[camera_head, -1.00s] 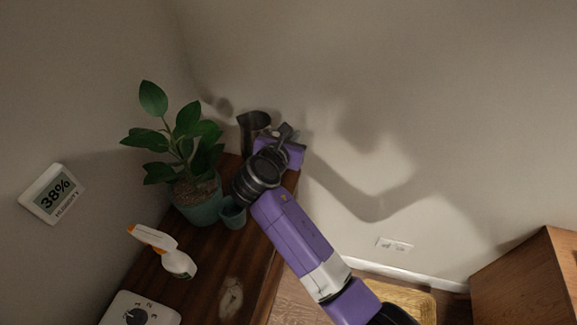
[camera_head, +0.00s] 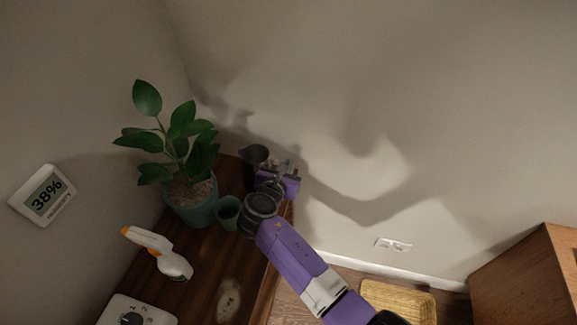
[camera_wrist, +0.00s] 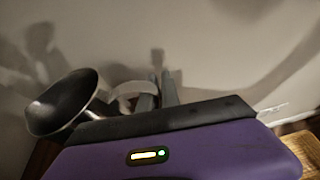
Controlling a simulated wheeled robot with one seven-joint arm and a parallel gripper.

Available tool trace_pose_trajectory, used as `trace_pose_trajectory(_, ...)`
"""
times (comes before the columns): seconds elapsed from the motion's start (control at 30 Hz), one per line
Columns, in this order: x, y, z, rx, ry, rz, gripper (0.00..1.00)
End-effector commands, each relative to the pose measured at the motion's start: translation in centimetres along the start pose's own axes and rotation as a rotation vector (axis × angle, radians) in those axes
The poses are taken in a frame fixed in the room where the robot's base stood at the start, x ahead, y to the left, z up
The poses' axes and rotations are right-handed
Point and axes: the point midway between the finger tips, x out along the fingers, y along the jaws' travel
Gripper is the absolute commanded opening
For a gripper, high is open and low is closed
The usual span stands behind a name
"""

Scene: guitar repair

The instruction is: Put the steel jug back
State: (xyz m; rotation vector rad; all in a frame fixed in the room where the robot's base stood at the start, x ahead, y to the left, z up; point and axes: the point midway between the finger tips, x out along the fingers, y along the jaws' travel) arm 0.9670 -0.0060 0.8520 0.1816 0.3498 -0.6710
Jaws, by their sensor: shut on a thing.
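The steel jug (camera_head: 252,160) is a dark grey metal vessel with a flared mouth, at the far end of the dark wooden cabinet top, close to the wall. In the wrist view the jug (camera_wrist: 62,102) is at the left, its wide mouth facing up toward the camera, with a pale curved handle reaching right. My gripper (camera_head: 284,168) is shut on the jug's handle side; its grey fingers (camera_wrist: 162,90) also show beyond my purple wrist housing. The jug looks about upright. Its base is hidden, so I cannot tell whether it touches the top.
A potted plant (camera_head: 190,204) and a small green cup (camera_head: 228,212) stand just left of my arm. A white-and-orange spray bottle (camera_head: 160,252) lies nearer, by a white dial device (camera_head: 136,312).

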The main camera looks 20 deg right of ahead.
Motion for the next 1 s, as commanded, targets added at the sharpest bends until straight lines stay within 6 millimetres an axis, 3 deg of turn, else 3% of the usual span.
trace_pose_trajectory(0.23,0.1,0.0,-0.1,0.001,-0.002,0.001,0.0)
trace_pose_trajectory(0.3,0.1,0.0,-0.2,0.0,0.0,0.0,0.21)
trace_pose_trajectory(0.37,0.1,0.0,-0.2,0.0,0.0,0.0,0.29)
trace_pose_trajectory(0.73,-0.1,0.0,0.1,0.0,0.0,0.0,0.29)
trace_pose_trajectory(0.87,-1.7,0.0,0.0,0.0,0.0,0.002,0.29)
trace_pose_trajectory(1.0,-4.5,0.1,0.0,0.0,0.0,0.004,0.29)
